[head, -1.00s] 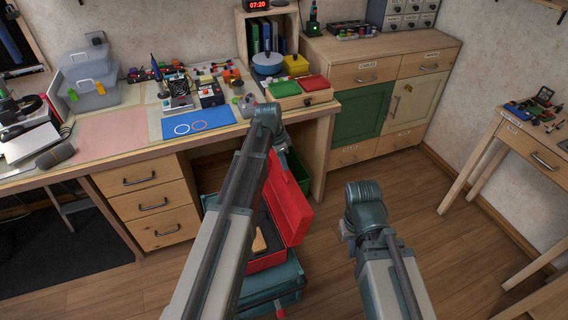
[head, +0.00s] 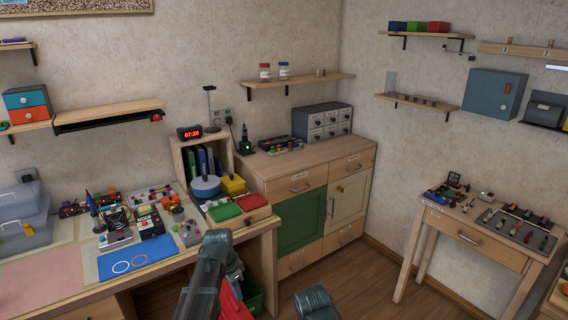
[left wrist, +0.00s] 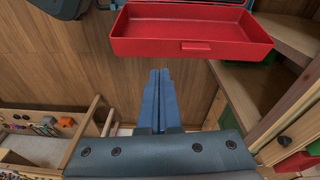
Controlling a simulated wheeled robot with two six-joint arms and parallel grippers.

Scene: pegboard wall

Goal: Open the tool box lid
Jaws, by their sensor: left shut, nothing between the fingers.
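The red tool box lid (left wrist: 192,36) fills the top of the left wrist view as a shallow hollow shell with a small latch tab on its near side. A strip of teal shows above it. In the head view only a bit of red (head: 232,301) shows at the bottom, mostly hidden by my left arm. My left gripper (left wrist: 160,72) has its two blue fingers together and empty, just short of the lid, with a gap between. My right arm's joint shows at the bottom of the head view; its gripper is out of frame.
A workbench (head: 150,275) crowded with tools stands at left. A cabinet (head: 300,206) with a green door stands behind, and a small table (head: 460,232) at right. A green bin (head: 252,293) stands beside the red part. Wood floor between is clear.

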